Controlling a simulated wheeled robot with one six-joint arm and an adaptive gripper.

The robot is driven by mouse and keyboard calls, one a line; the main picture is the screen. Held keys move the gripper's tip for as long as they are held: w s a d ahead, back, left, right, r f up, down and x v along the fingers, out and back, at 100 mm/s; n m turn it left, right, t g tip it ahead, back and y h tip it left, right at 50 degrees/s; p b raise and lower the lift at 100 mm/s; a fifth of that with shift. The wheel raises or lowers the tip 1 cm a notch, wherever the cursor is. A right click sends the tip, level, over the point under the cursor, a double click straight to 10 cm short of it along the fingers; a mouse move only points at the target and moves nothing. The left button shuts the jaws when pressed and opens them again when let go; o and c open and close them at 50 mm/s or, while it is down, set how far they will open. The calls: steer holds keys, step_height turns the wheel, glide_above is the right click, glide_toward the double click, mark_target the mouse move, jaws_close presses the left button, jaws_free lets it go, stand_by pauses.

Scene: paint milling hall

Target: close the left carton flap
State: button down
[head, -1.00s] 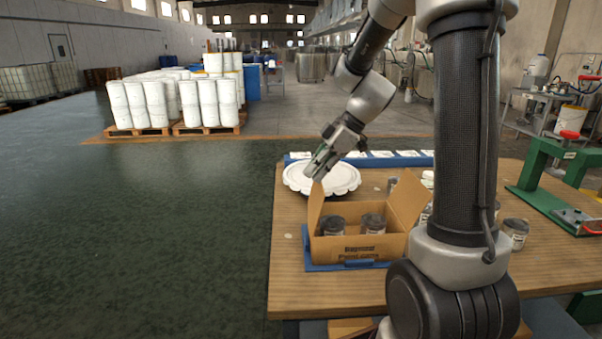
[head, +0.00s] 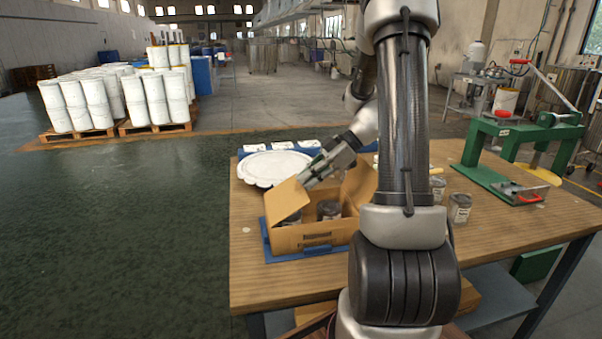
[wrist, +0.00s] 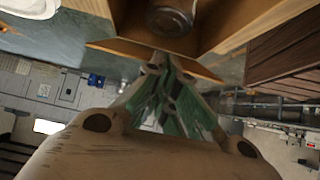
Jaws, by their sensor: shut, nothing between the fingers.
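The open cardboard carton (head: 318,238) stands on a blue tray (head: 266,240) on the wooden table. Its left flap (head: 285,199) leans inward, partly folded over the left can, and does not lie flat. Its right flap (head: 361,184) stands up. A can (head: 328,210) shows inside the carton; a can also shows in the wrist view (wrist: 170,18). My gripper (head: 306,183) is shut and empty, at the upper edge of the left flap. In the wrist view my fingertips (wrist: 163,62) are close to a cardboard edge; I cannot tell whether they touch it.
A white scalloped lid or plate (head: 272,168) lies behind the carton. Loose cans (head: 459,208) stand to the right, near a green lever press (head: 505,160). My arm hides part of the table. The table's front left is clear.

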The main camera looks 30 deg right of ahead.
steer(key=shift+s+d+f, duration=0.1)
steer(key=shift+d+f, duration=0.35)
steer(key=shift+f, duration=0.15)
stand_by(0.3)
